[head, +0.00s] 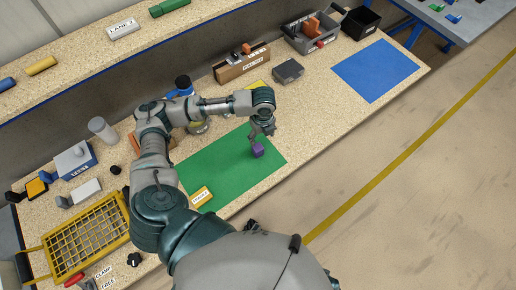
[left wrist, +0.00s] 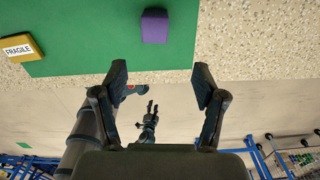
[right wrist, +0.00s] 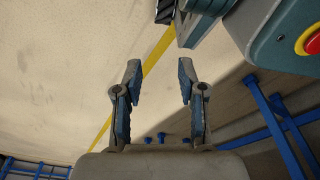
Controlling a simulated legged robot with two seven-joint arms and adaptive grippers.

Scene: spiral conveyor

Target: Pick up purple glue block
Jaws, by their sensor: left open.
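The purple glue block (head: 257,150) stands on the green mat (head: 225,172), toward its right side. In the left wrist view the block (left wrist: 155,26) shows beyond the fingertips, between their lines and nearer the middle. My left gripper (head: 263,131) is open and empty, just above and behind the block in the head view; its fingers (left wrist: 161,76) are wide apart and I see no contact. My right gripper (right wrist: 159,72) is open with nothing between its fingers, away from the mat.
A yellow block labelled FRAGILE (head: 201,197) lies at the mat's front edge. A dark grey box (head: 288,70) and a brown bin (head: 242,63) stand behind the mat. A blue mat (head: 375,70) lies clear at the right. A yellow wire basket (head: 87,240) is at the left.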

